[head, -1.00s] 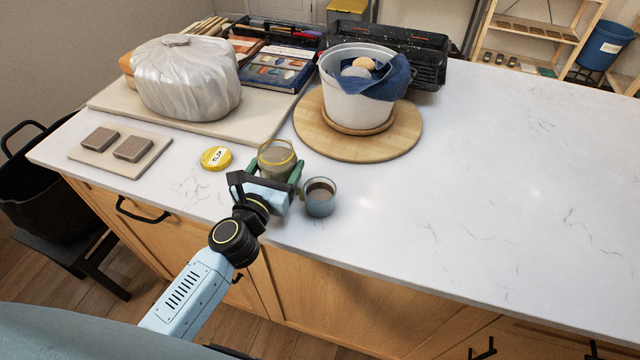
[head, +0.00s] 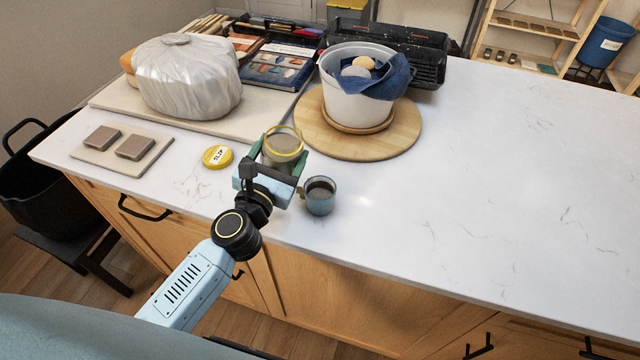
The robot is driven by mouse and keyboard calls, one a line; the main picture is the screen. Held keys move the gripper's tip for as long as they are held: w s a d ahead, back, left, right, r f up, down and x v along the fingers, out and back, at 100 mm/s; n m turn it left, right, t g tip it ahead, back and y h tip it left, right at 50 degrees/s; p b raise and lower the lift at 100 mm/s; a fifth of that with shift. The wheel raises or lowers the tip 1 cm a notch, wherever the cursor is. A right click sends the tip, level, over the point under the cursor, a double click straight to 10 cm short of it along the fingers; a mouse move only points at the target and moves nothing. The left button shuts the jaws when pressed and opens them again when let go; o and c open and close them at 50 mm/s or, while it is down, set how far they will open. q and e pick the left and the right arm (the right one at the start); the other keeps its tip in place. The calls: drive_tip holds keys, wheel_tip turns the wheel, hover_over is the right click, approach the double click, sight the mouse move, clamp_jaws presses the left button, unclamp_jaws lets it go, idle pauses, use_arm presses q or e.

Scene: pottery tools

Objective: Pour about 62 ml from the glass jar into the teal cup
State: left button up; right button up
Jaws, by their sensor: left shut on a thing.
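The glass jar (head: 283,150) has a yellow rim and holds a grey-brown content. My left gripper (head: 283,158) is shut on the jar, with a finger on each side of it. The jar looks raised near the counter's front edge, roughly upright or slightly tilted; I cannot tell exactly. The teal cup (head: 320,203) stands upright on the counter, just right of and nearer than the jar, with a brown content inside. The two look apart. My right gripper is not in view.
A yellow lid (head: 217,157) lies left of the jar. Behind are a white bucket (head: 352,105) with a blue cloth on a round wooden board (head: 405,140), and a wrapped lump (head: 187,80) on a board. Two brown blocks sit on a small board (head: 90,157). The counter's right side (head: 500,190) is clear.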

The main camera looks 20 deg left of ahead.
sight(283, 160)
use_arm(q)
drive_tip(key=shift+d+r+m, duration=0.3)
drive_tip(key=shift+r+m, duration=0.3)
drive_tip(key=shift+m, duration=0.1)
drive_tip(key=shift+s+d+m+b, duration=0.1)
drive_tip(key=shift+d+m+b, duration=0.1)
drive_tip(key=shift+m+b, duration=0.25)
drive_tip(key=shift+d+m+t+h, duration=0.15)
drive_tip(key=shift+m+t+h, duration=0.1)
drive_tip(key=shift+t+h, duration=0.05)
drive_tip(key=shift+s+d+r+m+b, duration=0.3)
drive_tip(key=shift+d+r+m, duration=0.25)
drive_tip(key=shift+m, duration=0.45)
drive_tip(key=shift+r+m+t+h, duration=0.4)
drive_tip(key=shift+r+m, duration=0.1)
drive_tip(key=shift+m, duration=0.5)
drive_tip(key=shift+f+m+h+b, duration=0.25)
drive_tip(key=shift+m+h+b, duration=0.05)
drive_tip(key=shift+m+b, duration=0.8)
